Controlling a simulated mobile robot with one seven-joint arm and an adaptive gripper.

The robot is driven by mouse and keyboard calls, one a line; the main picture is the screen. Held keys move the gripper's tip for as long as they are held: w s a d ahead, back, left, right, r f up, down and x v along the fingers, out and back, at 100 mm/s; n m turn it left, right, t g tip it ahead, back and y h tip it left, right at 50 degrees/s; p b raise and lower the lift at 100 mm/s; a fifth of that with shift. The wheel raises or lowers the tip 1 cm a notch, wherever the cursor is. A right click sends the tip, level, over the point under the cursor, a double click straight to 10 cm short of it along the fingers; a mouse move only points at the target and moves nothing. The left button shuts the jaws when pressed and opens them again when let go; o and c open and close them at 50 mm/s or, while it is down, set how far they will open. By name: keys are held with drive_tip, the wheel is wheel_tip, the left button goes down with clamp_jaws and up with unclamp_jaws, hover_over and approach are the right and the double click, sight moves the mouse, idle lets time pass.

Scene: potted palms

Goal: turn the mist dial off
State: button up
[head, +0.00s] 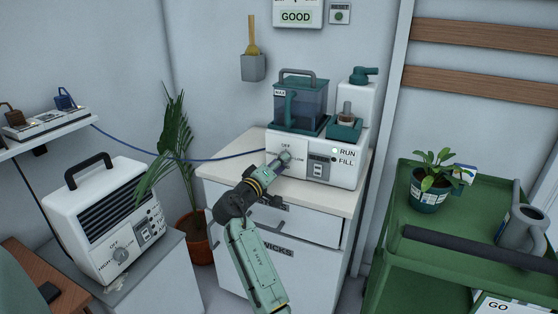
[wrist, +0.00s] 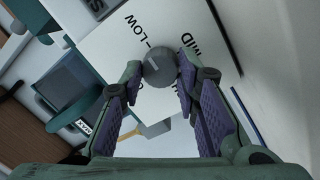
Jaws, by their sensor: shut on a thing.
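The mist unit (head: 318,168) is a white box on the cabinet top, with a clear tank at its back left. Its grey round mist dial (wrist: 159,67) has a pale pointer mark, and printed words LOW and MID show around it in the wrist view. Another word is partly covered. I cannot tell exactly which word the mark points at. My gripper (wrist: 160,78) has its two purple-padded fingers on either side of the dial and is shut on it. In the head view my gripper (head: 277,165) reaches the front of the unit and partly covers the dial.
A white heater (head: 110,222) with its own dial stands at the left. A potted palm (head: 180,165) is behind it. A green cart (head: 440,225) with a small plant and a grey watering can stands at the right. A blue cable (head: 190,159) runs to the mist unit.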

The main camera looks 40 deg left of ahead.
drive_tip(key=n+p, duration=0.2)
drive_tip(key=n, duration=0.2)
drive_tip(key=shift+r+n, duration=0.15)
drive_tip(key=shift+n, duration=0.25)
drive_tip(key=n+p, duration=0.3)
drive_tip(key=n, duration=0.1)
drive_tip(key=shift+n+t+y, duration=0.3)
drive_tip(key=shift+n+t, duration=0.1)
drive_tip(key=n+p, duration=0.4)
drive_tip(key=shift+w+d+n+y, duration=0.1)
drive_tip(key=shift+n+y, duration=0.3)
drive_tip(key=shift+n+p, duration=1.8)
drive_tip(key=shift+n, duration=0.5)
drive_tip(key=shift+y, duration=0.3)
drive_tip(key=o, duration=1.2)
drive_tip(key=shift+f, duration=0.2)
